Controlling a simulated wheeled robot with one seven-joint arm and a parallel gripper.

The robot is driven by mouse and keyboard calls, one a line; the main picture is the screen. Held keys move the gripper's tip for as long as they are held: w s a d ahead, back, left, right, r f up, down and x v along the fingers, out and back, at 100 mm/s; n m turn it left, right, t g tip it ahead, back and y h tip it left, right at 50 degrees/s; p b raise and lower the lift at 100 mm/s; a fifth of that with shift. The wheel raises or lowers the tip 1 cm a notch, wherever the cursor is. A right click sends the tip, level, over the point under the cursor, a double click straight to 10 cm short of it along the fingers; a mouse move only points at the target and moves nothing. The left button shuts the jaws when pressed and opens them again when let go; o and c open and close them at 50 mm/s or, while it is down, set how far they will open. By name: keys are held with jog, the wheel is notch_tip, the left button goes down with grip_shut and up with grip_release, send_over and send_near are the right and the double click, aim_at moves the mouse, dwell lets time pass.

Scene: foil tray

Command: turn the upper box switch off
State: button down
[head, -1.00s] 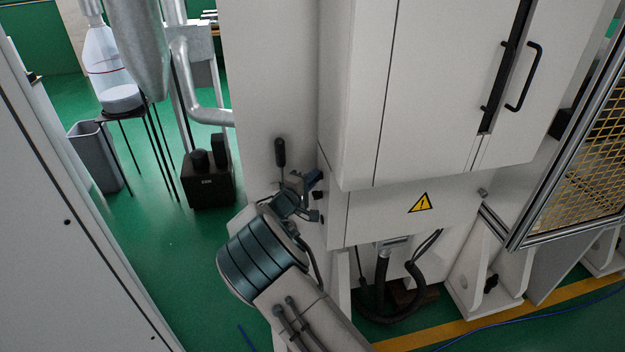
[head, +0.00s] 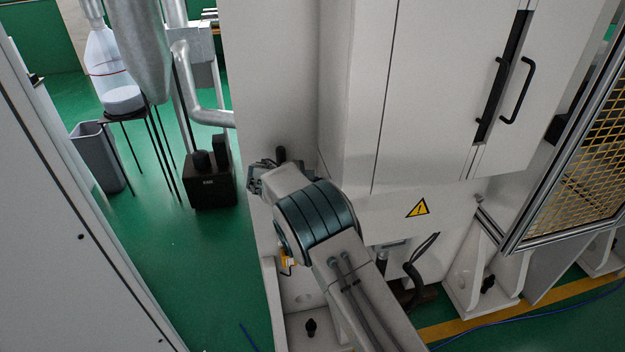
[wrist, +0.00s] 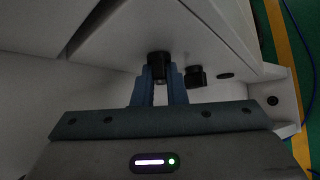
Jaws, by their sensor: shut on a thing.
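My gripper (head: 262,175) is up against the pale side panel of the machine in the head view, partly hidden by my own wrist. A black switch handle (head: 281,153) shows just above and behind it, its lower part hidden. In the wrist view, the two blue fingers of my gripper (wrist: 160,78) are closed on a dark switch (wrist: 158,60), one finger on each side. A second black knob (wrist: 195,76) sits just to the right, outside the fingers. I cannot tell from the frames how far the switch is turned.
The white cabinet (head: 420,80) with a black door handle (head: 520,90) stands to the right, close to my arm. A dark box (head: 208,185) and a grey bin (head: 97,157) stand on the green floor at left. A mesh guard (head: 590,140) is far right.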

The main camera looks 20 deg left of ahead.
jog(key=shift+w+r+n+g, duration=0.1)
jog(key=shift+n+g, duration=0.2)
jog(key=shift+g, duration=0.3)
jog(key=shift+h, duration=0.3)
jog(key=c, duration=1.5)
grip_release()
jog(key=shift+o, duration=0.2)
jog(key=b+v, duration=0.4)
jog(key=v, duration=0.9)
jog(key=shift+a+r, duration=0.15)
jog(key=shift+r, duration=0.2)
